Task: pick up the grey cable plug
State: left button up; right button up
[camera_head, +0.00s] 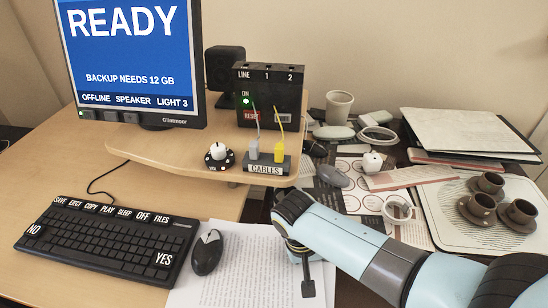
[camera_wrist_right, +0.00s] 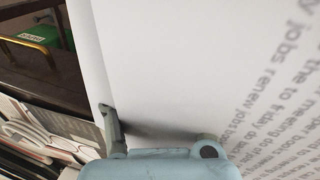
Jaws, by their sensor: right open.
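The grey cable plug (camera_head: 253,148) stands upright at the left in the dark holder labelled CABLES (camera_head: 266,169), on the raised shelf. A thin grey cable rises from it towards the black box. A yellow plug (camera_head: 280,147) stands beside it on the right. My right gripper (camera_head: 304,268) is low over the printed paper, nearer to me and to the right of the holder, apart from the plug. In the right wrist view the gripper (camera_wrist_right: 156,126) is open with only paper before it; the plug is not visible there. My left gripper is not in view.
The black box (camera_head: 268,98) stands behind the plugs, and a white-topped knob (camera_head: 218,156) sits left of them. A keyboard (camera_head: 108,240) and mouse (camera_head: 207,252) lie on the lower desk. Brown cups on a tray (camera_head: 455,215) and papers crowd the right.

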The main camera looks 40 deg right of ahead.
aim_at(253, 144)
jog(key=w+r+m+t+p, duration=0.1)
jog(key=w+r+p, duration=0.2)
jog(key=w+r, duration=0.55)
jog(key=w+a+r+m+t+p, duration=0.1)
jog(key=w+r+p, duration=0.25)
jog(key=r, duration=1.05)
jog(key=w+r+t+p, duration=0.1)
jog(key=w+r+p, duration=0.2)
jog(key=w+r, duration=0.6)
jog(key=f, duration=0.2)
jog(key=s+f, duration=0.1)
jog(key=shift+s+d+f+t, duration=0.1)
jog(key=shift+d+f+t, duration=0.05)
jog(key=shift+d+t, duration=0.2)
jog(key=x, duration=0.5)
jog(key=shift+f, duration=0.4)
jog(key=shift+s, duration=0.1)
jog(key=shift+c, duration=0.4)
jog(key=c, duration=0.8)
